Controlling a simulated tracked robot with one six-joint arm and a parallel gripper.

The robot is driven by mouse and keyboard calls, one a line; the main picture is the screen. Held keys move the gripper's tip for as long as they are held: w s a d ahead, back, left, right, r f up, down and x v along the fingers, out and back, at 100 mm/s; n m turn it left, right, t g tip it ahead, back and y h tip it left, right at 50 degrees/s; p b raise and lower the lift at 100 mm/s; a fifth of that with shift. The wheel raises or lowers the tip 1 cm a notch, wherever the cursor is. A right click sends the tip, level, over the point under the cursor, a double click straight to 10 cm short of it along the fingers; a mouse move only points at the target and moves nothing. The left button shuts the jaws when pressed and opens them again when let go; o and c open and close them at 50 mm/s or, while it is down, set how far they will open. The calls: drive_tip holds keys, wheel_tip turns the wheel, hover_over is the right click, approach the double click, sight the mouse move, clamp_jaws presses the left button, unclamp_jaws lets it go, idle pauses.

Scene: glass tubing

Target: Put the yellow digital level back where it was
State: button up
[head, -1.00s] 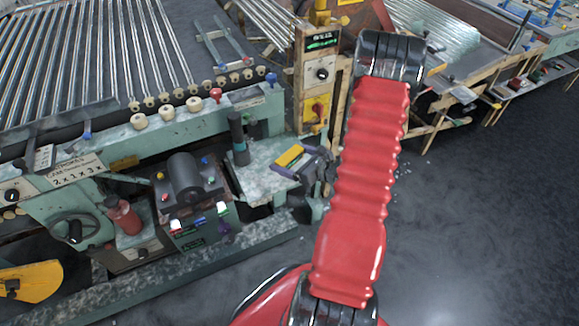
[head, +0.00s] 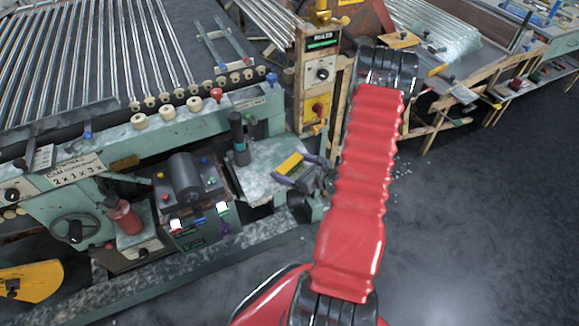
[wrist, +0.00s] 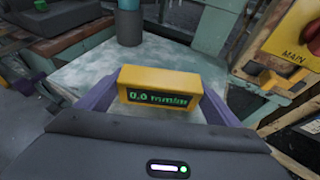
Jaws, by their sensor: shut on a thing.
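The yellow digital level (wrist: 160,88) is a small yellow block with a dark display reading "0.0 mm/m" in green. In the wrist view it sits between the two purple-grey fingers of my gripper (wrist: 163,92), which is shut on it. In the head view the level (head: 290,164) and my gripper (head: 298,176) are over the pale mottled ledge (head: 258,182) of the green machine. I cannot tell whether the level touches the ledge (wrist: 85,82).
A dark upright cylinder (head: 239,138) stands on the ledge's left part, and a dark motor-like unit (head: 187,180) is farther left. A yellow control post (head: 318,90) with a red switch rises behind. Open floor (head: 470,220) lies to the right.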

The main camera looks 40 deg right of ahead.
drive_tip(key=o, duration=1.3)
drive_tip(key=shift+r, duration=0.1)
drive_tip(key=shift+s+d+r, duration=0.1)
drive_tip(key=shift+s, duration=0.25)
drive_tip(key=v, duration=1.1)
drive_tip(key=shift+s, duration=0.15)
drive_tip(key=shift+r, duration=0.1)
